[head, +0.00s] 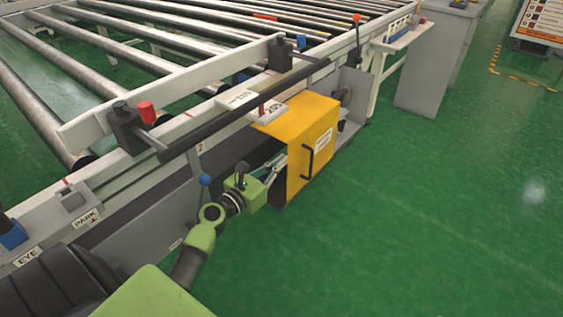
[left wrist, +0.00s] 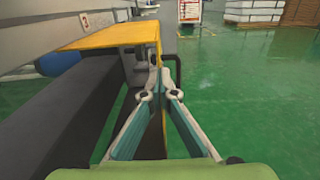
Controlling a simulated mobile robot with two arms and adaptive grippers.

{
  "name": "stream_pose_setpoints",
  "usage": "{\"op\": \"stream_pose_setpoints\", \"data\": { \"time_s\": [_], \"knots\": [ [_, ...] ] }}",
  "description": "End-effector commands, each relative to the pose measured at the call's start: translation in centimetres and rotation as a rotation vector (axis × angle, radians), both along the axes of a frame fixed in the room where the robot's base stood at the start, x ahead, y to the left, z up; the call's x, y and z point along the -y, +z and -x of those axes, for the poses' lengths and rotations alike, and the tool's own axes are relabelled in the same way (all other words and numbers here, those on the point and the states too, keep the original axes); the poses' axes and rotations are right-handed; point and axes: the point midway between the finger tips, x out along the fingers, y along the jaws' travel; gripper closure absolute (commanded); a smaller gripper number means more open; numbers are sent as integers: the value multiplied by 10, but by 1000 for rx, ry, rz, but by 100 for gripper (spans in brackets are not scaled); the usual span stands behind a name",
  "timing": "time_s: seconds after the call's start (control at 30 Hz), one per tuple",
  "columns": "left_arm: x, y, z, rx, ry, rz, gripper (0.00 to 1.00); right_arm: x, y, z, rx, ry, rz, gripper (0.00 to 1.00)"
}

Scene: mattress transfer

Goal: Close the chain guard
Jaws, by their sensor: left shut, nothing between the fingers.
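The yellow chain guard (head: 319,130) sits on the side of the roller conveyor, with a black handle (head: 307,161) and a small white label on its outer faces. In the left wrist view the guard (left wrist: 112,38) shows its yellow top, a dark open space beneath it and a thin yellow panel edge-on. My left gripper (head: 281,163) is shut and empty at the guard's near left edge. In the left wrist view its fingers (left wrist: 160,76) lie by that panel edge; I cannot tell whether they touch it. My right gripper is not in view.
The conveyor (head: 130,162) with steel rollers and a long black bar (head: 245,108) runs along the left. A blue-knobbed lever (head: 205,181) stands close to my left arm. A grey cabinet (head: 438,65) stands beyond the guard. The green floor (head: 430,200) to the right is clear.

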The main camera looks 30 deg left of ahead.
Motion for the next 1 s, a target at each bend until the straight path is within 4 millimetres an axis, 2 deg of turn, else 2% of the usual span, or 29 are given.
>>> {"op": "stream_pose_setpoints", "data": {
  "time_s": [0.1, 0.53, 0.67, 0.77, 0.9, 1.0],
  "knots": [
    [0, 0, -8, 0, 1, -1, 100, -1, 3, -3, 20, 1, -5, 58],
    [1, 0, -10, -1, 0, -1, 100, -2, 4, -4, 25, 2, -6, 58],
    [1, 1, -18, 1, 0, 0, 100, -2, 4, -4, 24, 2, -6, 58],
    [2, 1, -33, 2, 0, -1, 100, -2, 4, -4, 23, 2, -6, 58],
    [5, 2, -66, 4, 0, 1, 100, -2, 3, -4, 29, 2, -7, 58],
    [8, 1, -97, 5, 0, 1, 100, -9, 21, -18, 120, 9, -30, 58]
  ]
}}
